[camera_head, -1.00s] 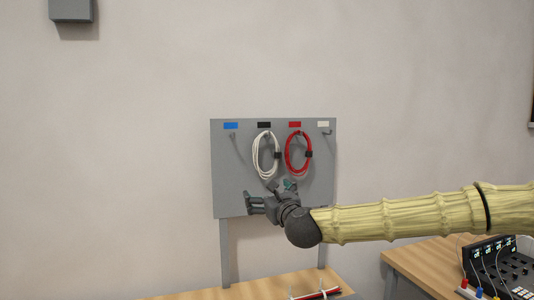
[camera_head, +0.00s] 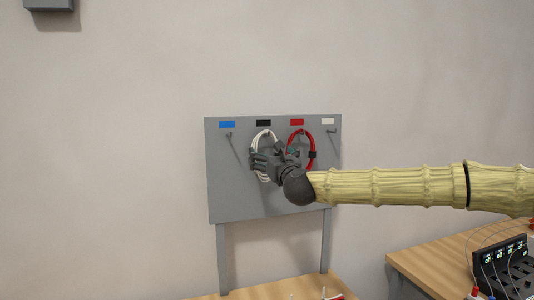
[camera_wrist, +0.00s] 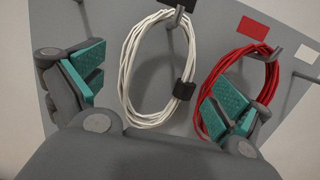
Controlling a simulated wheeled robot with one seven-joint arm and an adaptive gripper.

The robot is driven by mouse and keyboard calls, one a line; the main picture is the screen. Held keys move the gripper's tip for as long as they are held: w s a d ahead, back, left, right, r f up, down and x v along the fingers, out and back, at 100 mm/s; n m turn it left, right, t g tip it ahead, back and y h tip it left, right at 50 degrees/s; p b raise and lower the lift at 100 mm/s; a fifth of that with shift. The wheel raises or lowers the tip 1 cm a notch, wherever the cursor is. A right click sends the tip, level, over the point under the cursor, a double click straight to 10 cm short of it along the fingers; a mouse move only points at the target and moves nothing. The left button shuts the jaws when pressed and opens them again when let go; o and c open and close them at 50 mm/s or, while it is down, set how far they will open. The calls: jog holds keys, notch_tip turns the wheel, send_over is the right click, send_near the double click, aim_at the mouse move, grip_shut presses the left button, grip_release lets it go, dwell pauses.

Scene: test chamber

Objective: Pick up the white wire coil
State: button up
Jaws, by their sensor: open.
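The white wire coil (camera_head: 257,140) hangs from a hook under the black label on a grey panel (camera_head: 225,190). It has a black tie on its right side in the wrist view (camera_wrist: 130,70). My gripper (camera_head: 265,163) is in front of the coil's lower part in the head view and hides some of it. In the wrist view my gripper (camera_wrist: 160,92) is open, with one teal-padded finger left of the white coil and the other to its right, overlapping the red coil (camera_wrist: 213,115) in the picture. Nothing is between the pads in a grip.
The red coil (camera_head: 311,142) hangs close on the right from the hook under the red label (camera_head: 297,122). Empty hooks show under the blue label (camera_head: 227,124) and the white label (camera_head: 328,121). Wooden tables (camera_head: 430,265) stand below, one with a black device (camera_head: 503,265).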

aim_at(264, 146)
jog(key=p+x, duration=0.3)
jog(key=x, duration=0.1)
jog(key=shift+w+r, duration=0.15)
jog(key=shift+r, duration=0.1)
jog(key=shift+a, duration=0.1)
jog(key=c, duration=0.9)
